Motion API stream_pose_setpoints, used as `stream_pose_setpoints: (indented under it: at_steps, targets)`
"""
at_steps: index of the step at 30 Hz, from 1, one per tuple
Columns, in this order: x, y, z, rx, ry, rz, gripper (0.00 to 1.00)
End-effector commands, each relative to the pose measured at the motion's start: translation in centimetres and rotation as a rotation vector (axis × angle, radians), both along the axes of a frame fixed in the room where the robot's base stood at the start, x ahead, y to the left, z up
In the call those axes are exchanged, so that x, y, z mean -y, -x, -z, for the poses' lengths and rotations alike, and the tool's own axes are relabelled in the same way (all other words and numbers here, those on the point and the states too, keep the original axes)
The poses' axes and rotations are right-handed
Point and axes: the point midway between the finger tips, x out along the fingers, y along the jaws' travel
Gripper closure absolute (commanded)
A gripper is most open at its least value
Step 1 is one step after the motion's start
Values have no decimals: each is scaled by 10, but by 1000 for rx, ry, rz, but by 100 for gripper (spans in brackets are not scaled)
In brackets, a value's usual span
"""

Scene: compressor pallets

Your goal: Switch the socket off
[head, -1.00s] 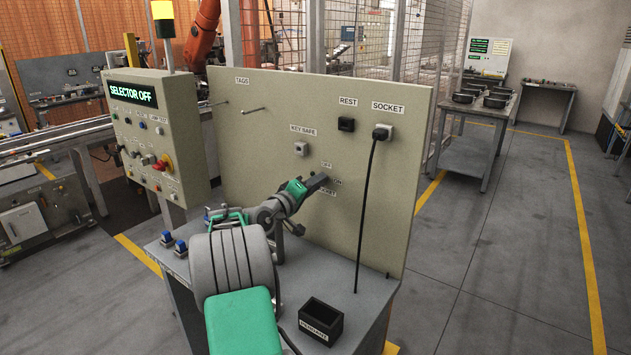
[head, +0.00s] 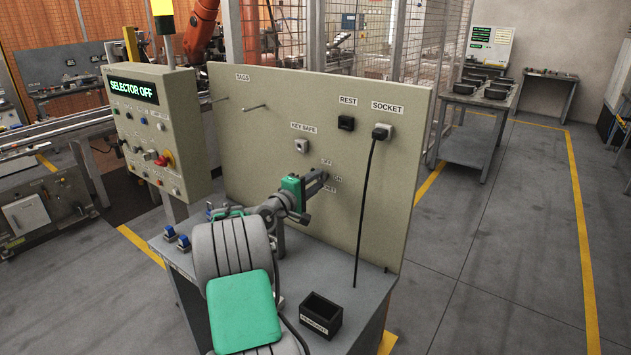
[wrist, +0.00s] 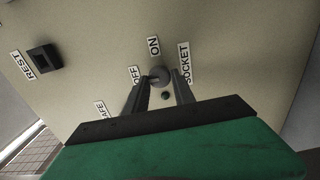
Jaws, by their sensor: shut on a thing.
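The socket switch is a small round grey knob (wrist: 158,75) on the beige panel, with OFF, ON and SOCKET labels around it in the wrist view. My gripper (wrist: 160,82) is shut on this knob, one grey finger on each side. In the head view my gripper (head: 318,182) reaches the panel and hides the knob. Whether the knob points to OFF or ON cannot be told. A small dark green round spot (wrist: 165,96) shows between the fingers. The socket outlet (head: 383,132) at upper right holds a black plug with a hanging cable (head: 365,210).
A black REST holder (head: 346,123) and a key safe switch (head: 301,146) are on the panel (head: 245,105). The control box (head: 160,130) reads SELECTOR OFF. An open black box (head: 320,315) stands on the bench. Open floor lies to the right.

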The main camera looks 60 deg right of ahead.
Motion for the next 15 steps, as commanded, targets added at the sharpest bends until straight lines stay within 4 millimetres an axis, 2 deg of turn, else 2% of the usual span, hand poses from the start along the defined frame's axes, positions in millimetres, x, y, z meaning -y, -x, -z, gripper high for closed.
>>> stream_pose_setpoints:
  at_steps: [9, 10, 15]
  targets:
    - [0, -1, 0, -1, 1, -1, 100]
    - [0, -1, 0, -1, 1, -1, 67]
    - [0, 0, 0, 0, 0, 0, 53]
